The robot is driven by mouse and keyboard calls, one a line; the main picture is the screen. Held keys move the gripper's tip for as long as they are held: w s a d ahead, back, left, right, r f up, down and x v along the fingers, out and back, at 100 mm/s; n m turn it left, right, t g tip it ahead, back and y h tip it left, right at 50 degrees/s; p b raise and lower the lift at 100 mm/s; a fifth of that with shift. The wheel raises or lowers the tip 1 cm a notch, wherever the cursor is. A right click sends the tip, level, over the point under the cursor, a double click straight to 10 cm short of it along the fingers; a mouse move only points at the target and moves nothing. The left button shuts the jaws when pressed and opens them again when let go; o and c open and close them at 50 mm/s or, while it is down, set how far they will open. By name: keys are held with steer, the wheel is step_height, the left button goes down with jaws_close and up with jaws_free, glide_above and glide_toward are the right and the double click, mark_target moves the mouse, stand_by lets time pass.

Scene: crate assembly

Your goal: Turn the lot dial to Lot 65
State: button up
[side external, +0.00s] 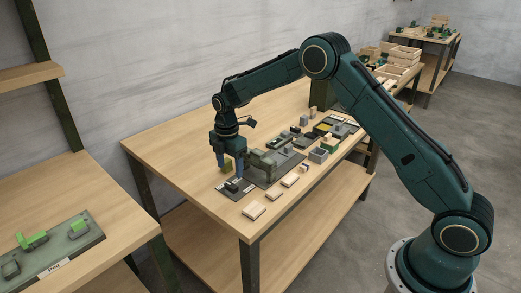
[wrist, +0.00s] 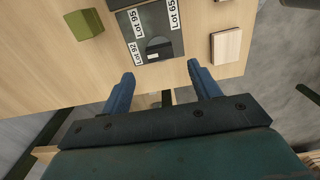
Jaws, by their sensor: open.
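The lot dial's dark plate (side external: 245,194) lies near the left end of the workbench. In the wrist view the plate (wrist: 171,46) carries white labels reading Lot 65 at upper right, Lot 95 at upper left and Lot 92 at lower left. A dark rounded knob (wrist: 158,47) sits on it; which label it points at cannot be told. My gripper (wrist: 160,71) is open and empty, its blue fingers apart just short of the plate in the wrist view.
A green block (wrist: 85,24) lies left of the plate and a pale wooden block (wrist: 226,46) lies right of it. In the side view several wooden blocks (side external: 254,210) line the bench's front, and a dark fixture (side external: 265,172) stands close right of the plate.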

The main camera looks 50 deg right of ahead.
mark_target(231, 185)
steer(key=shift+f, duration=3.45)
steer(key=c, duration=1)
